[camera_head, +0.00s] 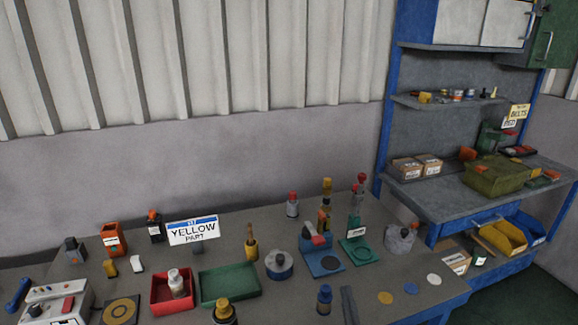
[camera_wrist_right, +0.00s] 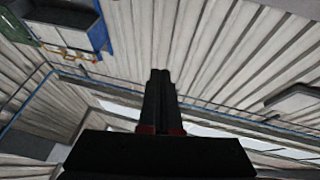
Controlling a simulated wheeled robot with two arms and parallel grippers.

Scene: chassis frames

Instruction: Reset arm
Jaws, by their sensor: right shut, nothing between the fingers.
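My right gripper (camera_wrist_right: 160,76) shows in the right wrist view. Its two dark fingers lie together, shut and empty, with red parts at their base. I cannot make out either gripper in the head view. My left gripper is not in view.
A blue-framed shelf unit with an olive bin (camera_head: 495,178) stands at the right. Corrugated wall panels rise behind.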

